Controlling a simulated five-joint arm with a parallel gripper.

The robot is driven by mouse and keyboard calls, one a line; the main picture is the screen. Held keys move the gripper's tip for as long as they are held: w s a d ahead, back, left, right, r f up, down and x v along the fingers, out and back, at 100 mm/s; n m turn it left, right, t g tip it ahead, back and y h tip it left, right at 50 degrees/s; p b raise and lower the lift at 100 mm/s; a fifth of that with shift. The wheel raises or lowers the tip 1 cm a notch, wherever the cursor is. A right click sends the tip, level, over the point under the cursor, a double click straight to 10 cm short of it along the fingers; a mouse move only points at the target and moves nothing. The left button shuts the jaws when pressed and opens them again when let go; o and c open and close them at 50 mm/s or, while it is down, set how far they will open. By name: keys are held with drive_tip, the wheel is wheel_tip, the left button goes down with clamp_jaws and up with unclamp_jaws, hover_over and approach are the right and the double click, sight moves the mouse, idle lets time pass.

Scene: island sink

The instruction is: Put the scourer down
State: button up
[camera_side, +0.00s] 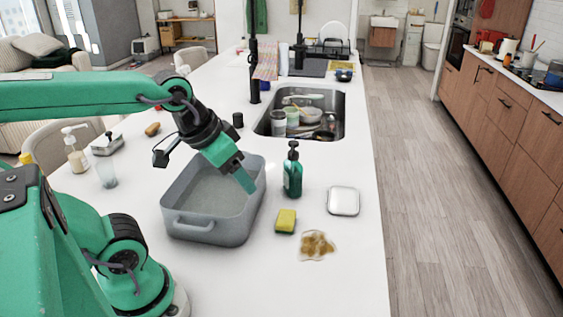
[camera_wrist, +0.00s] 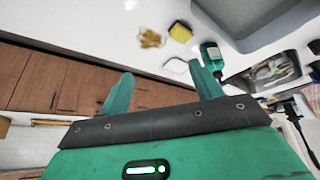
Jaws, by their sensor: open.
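The scourer (camera_side: 286,221), a yellow block with a green face, lies on the white counter to the right of the grey tub. It also shows in the wrist view (camera_wrist: 181,32), clear of the fingers. My gripper (camera_side: 245,181) is above the right part of the tub, to the left of the scourer and apart from it. In the wrist view my gripper (camera_wrist: 161,68) has its two fingers spread with nothing between them.
The grey tub (camera_side: 206,231) has raised walls. A green pump bottle (camera_side: 292,172) stands behind the scourer. A brown spill (camera_side: 317,245) lies in front to its right, and a white dish (camera_side: 343,201) lies to the right. The sink (camera_side: 332,103) behind holds dishes.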

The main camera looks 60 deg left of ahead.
drive_tip(key=shift+s+d, duration=0.1)
drive_tip(key=shift+s, duration=0.35)
drive_tip(key=c, duration=0.5)
drive_tip(key=shift+w+f, duration=0.15)
drive_tip(key=shift+w, duration=0.15)
drive_tip(key=c, duration=0.7)
drive_tip(key=shift+w+f, duration=0.15)
drive_tip(key=shift+w, duration=0.1)
clamp_jaws()
drive_tip(key=w+f+n+g, duration=0.5)
drive_tip(key=w+f+n, duration=0.4)
drive_tip(key=f, duration=0.3)
drive_tip(key=shift+w+f+n, duration=0.3)
drive_tip(key=shift+w+f, duration=0.1)
drive_tip(key=shift+w, duration=0.45)
